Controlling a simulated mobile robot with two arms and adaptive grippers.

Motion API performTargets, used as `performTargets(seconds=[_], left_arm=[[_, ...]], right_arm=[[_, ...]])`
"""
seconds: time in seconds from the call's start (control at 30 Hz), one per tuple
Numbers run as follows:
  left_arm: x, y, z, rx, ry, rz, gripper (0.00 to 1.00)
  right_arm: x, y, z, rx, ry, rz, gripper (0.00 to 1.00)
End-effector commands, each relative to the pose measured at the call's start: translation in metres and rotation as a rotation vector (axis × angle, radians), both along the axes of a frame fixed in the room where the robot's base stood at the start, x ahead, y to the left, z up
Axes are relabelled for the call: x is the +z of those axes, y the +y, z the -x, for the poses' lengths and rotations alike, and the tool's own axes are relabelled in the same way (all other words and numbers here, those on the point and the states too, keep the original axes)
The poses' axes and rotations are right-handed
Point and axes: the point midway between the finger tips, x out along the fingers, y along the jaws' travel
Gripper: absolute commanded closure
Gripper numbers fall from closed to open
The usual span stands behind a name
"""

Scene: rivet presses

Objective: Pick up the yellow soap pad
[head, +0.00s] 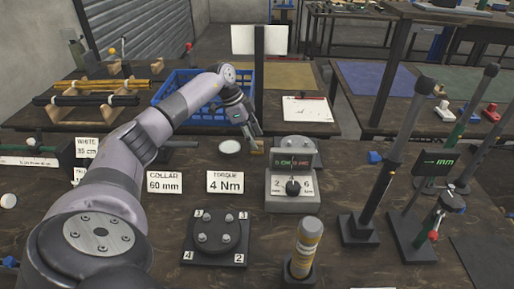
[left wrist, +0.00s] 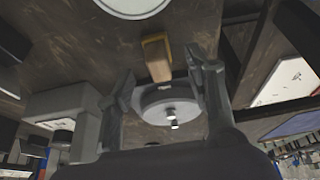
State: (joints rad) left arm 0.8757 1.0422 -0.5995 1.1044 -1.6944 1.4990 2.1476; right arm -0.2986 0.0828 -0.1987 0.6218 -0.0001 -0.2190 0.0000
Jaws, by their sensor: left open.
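The yellow soap pad (head: 257,147) is a small yellow-tan block on the dark bench in the head view, partly hidden by my left gripper. In the left wrist view the pad (left wrist: 157,58) lies just beyond the fingertips, roughly midway between them. My left gripper (head: 251,134) is open, with its fingers spread and nothing between them. Its two fingers also show in the left wrist view (left wrist: 161,75). The gripper is close to the pad; I cannot tell whether it touches it. My right gripper is not in view.
A round white dish (head: 230,147) lies just left of the pad. A grey gauge box (head: 292,203) with a round part on top (head: 298,142) stands to the right. A blue crate (head: 190,115) is behind. A "4 Nm" card (head: 225,182) stands in front.

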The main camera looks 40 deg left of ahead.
Motion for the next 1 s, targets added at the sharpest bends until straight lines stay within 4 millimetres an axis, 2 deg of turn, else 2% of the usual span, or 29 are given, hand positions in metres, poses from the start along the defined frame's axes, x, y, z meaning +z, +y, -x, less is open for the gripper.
performTargets(seconds=[0.1,0.2,0.4,1.0], left_arm=[[-0.019,-0.007,-0.003,-0.002,0.002,0.003,0.52],[-0.027,-0.008,-0.005,-0.001,0.001,0.001,0.52],[-0.028,-0.008,-0.006,-0.001,0.0,0.0,0.52],[-0.027,-0.008,-0.006,-0.001,0.0,0.0,0.91]], right_arm=[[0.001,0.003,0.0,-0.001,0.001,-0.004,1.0],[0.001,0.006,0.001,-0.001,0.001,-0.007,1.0],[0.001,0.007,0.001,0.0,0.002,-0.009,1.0],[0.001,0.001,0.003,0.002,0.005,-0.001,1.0]])
